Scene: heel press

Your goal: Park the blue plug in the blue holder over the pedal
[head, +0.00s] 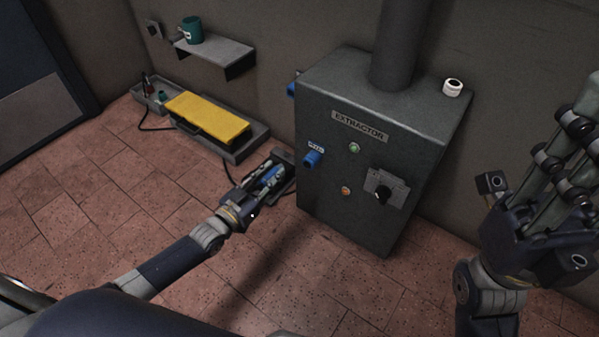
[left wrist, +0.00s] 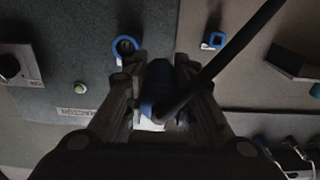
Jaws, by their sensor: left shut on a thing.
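My left gripper (head: 272,174) is low in front of the extractor's left side, shut on the blue plug (head: 268,179). In the left wrist view, the plug (left wrist: 149,109) sits between the fingers, which partly hide it, and a dark cable (left wrist: 222,62) crosses to the upper right. One blue holder (head: 311,158) is on the extractor's front under a small label. Another blue holder (head: 291,90) shows at its left side. My right gripper (head: 580,125) is raised at the right edge, partly cut off.
The grey extractor (head: 410,150) has buttons, a black knob (head: 382,192) and a white item (head: 452,87) on top. A yellow pad (head: 208,117) lies over a grey floor tray (head: 255,135). A wall shelf (head: 222,52) carries a teal mug (head: 192,30). The tiled floor at left is clear.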

